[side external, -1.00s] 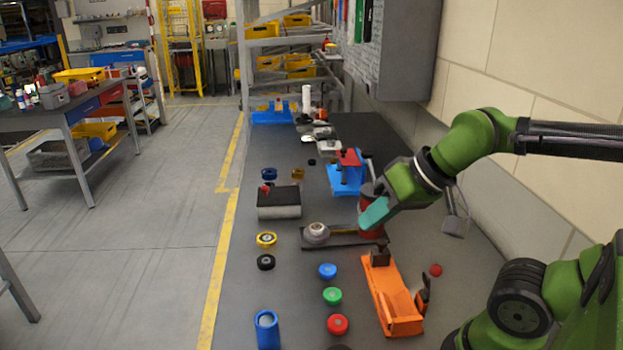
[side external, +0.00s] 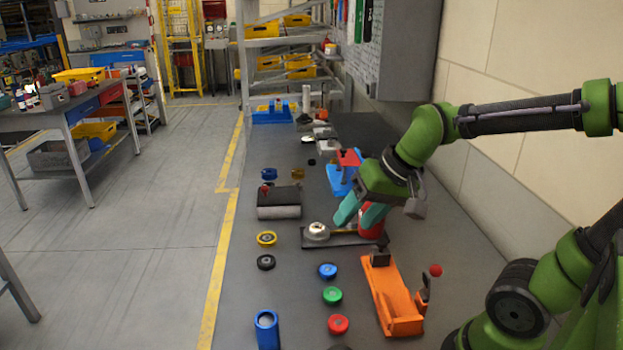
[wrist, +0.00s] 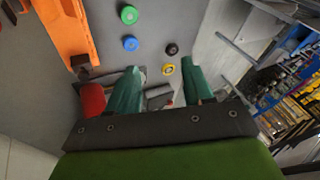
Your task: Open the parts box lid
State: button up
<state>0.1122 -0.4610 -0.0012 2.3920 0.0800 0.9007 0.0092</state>
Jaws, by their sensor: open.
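The parts box appears to be the grey box (side external: 279,212) left of centre on the bench. Its black lid (side external: 285,194) lies flat on top, closed, with a small red knob (side external: 265,188) near the left end. My gripper (side external: 357,221) is open and empty, its two teal fingers apart, above the bench to the right of the box.
A red cylinder (side external: 370,221) stands close beside my fingers. A dark base with a round metal part (side external: 317,231) lies in front of the box. An orange fixture (side external: 393,298), a blue fixture (side external: 340,181) and several coloured caps surround them.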

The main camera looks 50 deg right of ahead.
jog(key=w+d+f+m+y, duration=0.1)
jog(key=w+d+f+m, duration=0.1)
jog(key=w+m, duration=0.35)
jog(key=w+d+f+m+y, duration=0.1)
jog(key=w+d+f+m, duration=0.15)
jog(key=w, duration=0.65)
jog(key=m+t+y, duration=0.1)
jog(key=m+t, duration=0.5)
jog(key=m, duration=0.9)
send_near(267, 188)
jog(key=shift+w+a+r, duration=0.2)
jog(key=shift+a+r, duration=0.65)
jog(key=shift+r, duration=0.05)
jog(key=f, duration=0.1)
jog(key=w+f+m, duration=0.1)
jog(key=f, duration=0.1)
jog(key=w+f+m+t, duration=0.1)
jog(key=shift+w+d+f, duration=0.15)
jog(key=shift+d+f, duration=0.1)
jog(key=shift+r+x, duration=0.1)
jog(key=shift+x, duration=1)
jog(key=shift+r+x, duration=0.15)
jog(key=shift+x, duration=0.95)
jog(key=shift+w, duration=0.15)
